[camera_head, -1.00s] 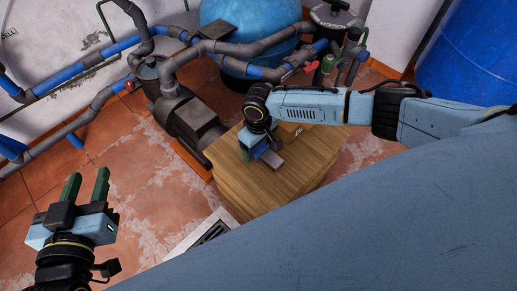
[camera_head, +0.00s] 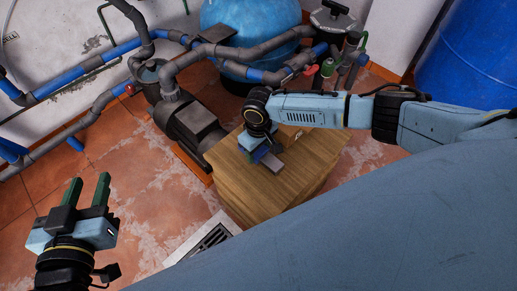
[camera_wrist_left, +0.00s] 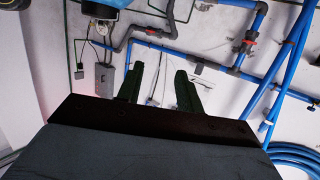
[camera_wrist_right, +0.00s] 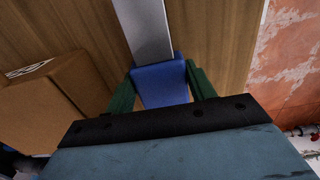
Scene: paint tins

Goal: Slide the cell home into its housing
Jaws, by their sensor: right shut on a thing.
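A blue block, which I take for the cell (camera_wrist_right: 161,84), is between the green fingers of my right gripper (camera_wrist_right: 160,88) in the right wrist view. My right gripper (camera_head: 260,152) is shut on it, low over the wooden top. A grey bar-shaped piece, perhaps the housing (camera_wrist_right: 146,30), lies in line with the block's far end. It also shows in the head view (camera_head: 273,163). I cannot tell whether block and grey piece only touch or one is inside the other. My left gripper (camera_head: 87,190) is open and empty, away at the left.
A cardboard box (camera_wrist_right: 55,95) is close beside my right gripper. A pump (camera_head: 190,122) and blue and grey pipes stand behind. A floor grate (camera_head: 212,238) lies in front.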

